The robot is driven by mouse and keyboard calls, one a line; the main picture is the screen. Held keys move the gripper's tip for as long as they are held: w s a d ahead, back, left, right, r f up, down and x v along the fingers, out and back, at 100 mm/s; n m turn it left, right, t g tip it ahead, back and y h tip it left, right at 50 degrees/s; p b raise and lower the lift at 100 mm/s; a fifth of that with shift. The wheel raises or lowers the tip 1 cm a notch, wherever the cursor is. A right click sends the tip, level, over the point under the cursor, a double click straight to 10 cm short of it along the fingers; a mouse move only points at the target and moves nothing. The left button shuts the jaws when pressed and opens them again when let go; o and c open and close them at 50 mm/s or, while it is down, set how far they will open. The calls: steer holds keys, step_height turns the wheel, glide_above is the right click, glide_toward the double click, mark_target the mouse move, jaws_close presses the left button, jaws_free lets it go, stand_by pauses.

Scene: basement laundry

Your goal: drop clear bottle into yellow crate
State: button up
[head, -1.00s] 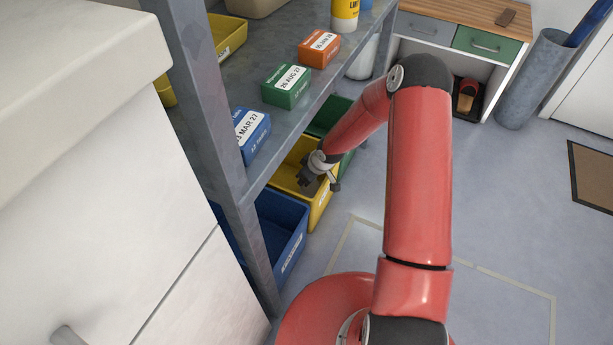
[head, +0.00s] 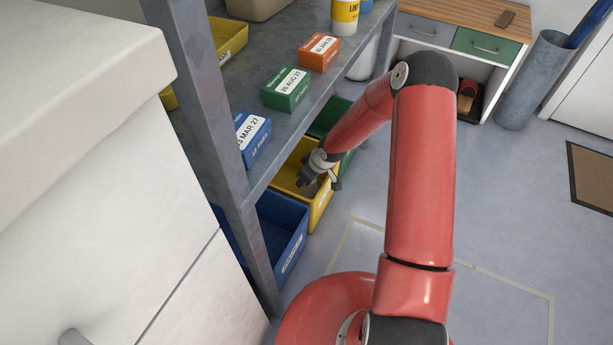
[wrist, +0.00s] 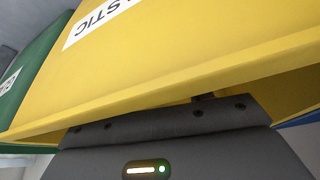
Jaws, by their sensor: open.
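The yellow crate (head: 322,206) stands on the floor under the grey shelf, between a blue and a green crate. My gripper (head: 308,186) is at the yellow crate's opening, beside its front wall, with its jaws open. In the wrist view the yellow crate's wall (wrist: 190,55) fills most of the picture, with a white label ending in "ASTIC". The dark gripper body shows below the wall's rim, and the fingertips are mostly hidden there. I cannot see the clear bottle in either view. Most of the crate's inside is hidden by the shelf and gripper.
The blue crate (head: 294,250) is nearer and the green crate (head: 345,160) is farther. The shelf (head: 268,142) overhangs them, bearing blue, green (head: 286,90) and orange (head: 319,52) boxes. A shelf post (head: 205,100) stands at the left.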

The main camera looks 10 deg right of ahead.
steer(key=p+v, duration=0.2)
steer(key=v, duration=0.9)
steer(key=shift+p, duration=0.3)
